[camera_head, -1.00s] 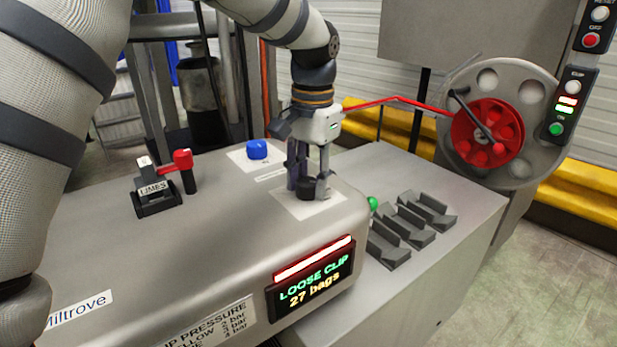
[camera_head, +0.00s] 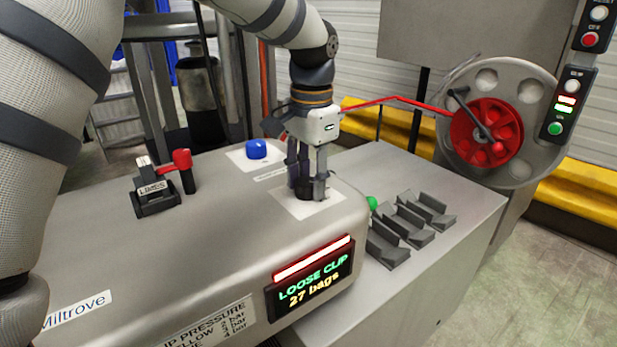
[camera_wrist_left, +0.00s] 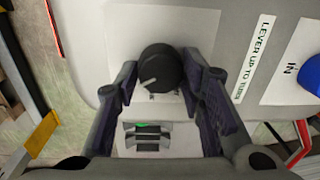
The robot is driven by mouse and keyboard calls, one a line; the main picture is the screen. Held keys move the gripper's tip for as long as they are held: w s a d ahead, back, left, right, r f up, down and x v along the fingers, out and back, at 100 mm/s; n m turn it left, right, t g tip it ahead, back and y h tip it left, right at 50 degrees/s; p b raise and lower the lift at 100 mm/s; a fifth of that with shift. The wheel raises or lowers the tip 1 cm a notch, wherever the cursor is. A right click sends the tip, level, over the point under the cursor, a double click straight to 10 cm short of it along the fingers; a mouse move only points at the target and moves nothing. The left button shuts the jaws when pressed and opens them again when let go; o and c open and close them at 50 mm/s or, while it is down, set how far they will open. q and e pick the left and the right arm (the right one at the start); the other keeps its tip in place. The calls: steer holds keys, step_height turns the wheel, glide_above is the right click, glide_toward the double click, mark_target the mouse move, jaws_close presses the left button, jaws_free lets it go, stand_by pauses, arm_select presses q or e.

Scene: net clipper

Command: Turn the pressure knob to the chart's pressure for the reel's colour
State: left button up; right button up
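The black pressure knob (camera_head: 305,195) sits on a pale plate on top of the grey machine. In the left wrist view the knob (camera_wrist_left: 160,68) shows a white pointer line toward its lower left. My left gripper (camera_head: 307,190) points down over it, its fingers on both sides and seemingly touching it. The reel (camera_head: 487,132) at the right is red. The pressure chart (camera_head: 215,325) on the machine's front is cut off; "yellow" and 2, 3 and 4 bar can be read, and its red row is not legible. My right gripper is not in view.
A blue knob (camera_head: 256,149) stands behind the pressure knob. A red-handled lever (camera_head: 183,162) and a "LIMES" holder (camera_head: 153,196) are to the left. The lit display (camera_head: 313,285) reads "LOOSE CLIP 27 bags". A green ball (camera_head: 372,203) and grey cradles (camera_head: 410,230) lie right.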

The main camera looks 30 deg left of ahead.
mark_target(311, 181)
arm_select(q)
steer(key=shift+o, duration=1.1)
step_height(311, 181, up, 12)
steer(key=shift+d, duration=0.25)
